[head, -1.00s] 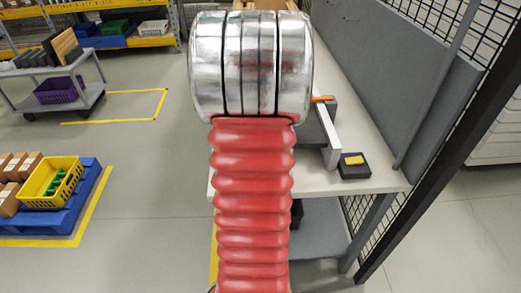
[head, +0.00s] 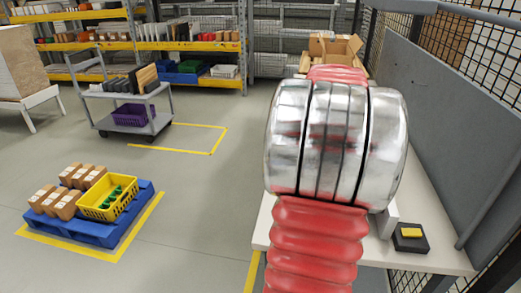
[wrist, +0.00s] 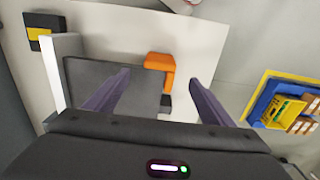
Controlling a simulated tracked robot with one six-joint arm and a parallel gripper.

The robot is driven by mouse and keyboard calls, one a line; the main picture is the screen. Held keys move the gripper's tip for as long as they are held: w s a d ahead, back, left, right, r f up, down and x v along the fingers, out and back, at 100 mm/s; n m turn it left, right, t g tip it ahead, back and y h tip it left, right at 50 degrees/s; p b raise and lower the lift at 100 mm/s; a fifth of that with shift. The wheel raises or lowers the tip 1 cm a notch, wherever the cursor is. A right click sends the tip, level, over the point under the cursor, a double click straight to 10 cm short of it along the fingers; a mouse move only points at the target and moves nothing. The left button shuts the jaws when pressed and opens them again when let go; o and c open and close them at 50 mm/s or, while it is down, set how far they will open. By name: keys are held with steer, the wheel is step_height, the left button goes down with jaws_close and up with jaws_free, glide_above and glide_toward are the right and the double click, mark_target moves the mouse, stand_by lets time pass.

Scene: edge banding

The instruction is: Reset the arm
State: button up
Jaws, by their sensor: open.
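My gripper (wrist: 160,95) shows in the wrist view with its two purple-grey fingers wide apart and nothing between them in its hold. It is above the white workbench (wrist: 200,45). Beyond the fingers lie a dark grey flat panel (wrist: 95,75) and an orange tool-like piece (wrist: 160,67) at its edge. In the head view my red and silver arm covers much of the workbench (head: 440,255), and my gripper is hidden there.
A black block with a yellow top (head: 411,237) sits on the bench. A grey mesh-topped partition (head: 430,110) borders the bench on the right. A blue pallet (head: 95,228) with a yellow crate (head: 108,200) and boxes stands left. A trolley (head: 128,105) stands behind. The floor between is clear.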

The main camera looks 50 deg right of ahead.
stand_by(0.3)
steer(key=shift+w+d+f, duration=0.1)
steer(key=shift+d+f, duration=0.05)
steer(key=shift+d, duration=0.05)
steer(key=w+a+n+t+h, duration=0.15)
steer(key=w+a, duration=0.25)
steer(key=a, duration=0.8)
steer(key=w+a+n+t, duration=0.1)
steer(key=w+a+n, duration=0.3)
steer(key=a, duration=0.7)
steer(key=a+r+n+t+y, duration=0.1)
steer(key=a+r+n+t, duration=0.2)
steer(key=a, duration=2)
steer(key=n, duration=0.4)
steer(key=shift+w+a, duration=0.2)
steer(key=shift+a, duration=0.1)
steer(key=shift+r+y, duration=0.1)
steer(key=shift+y, duration=0.15)
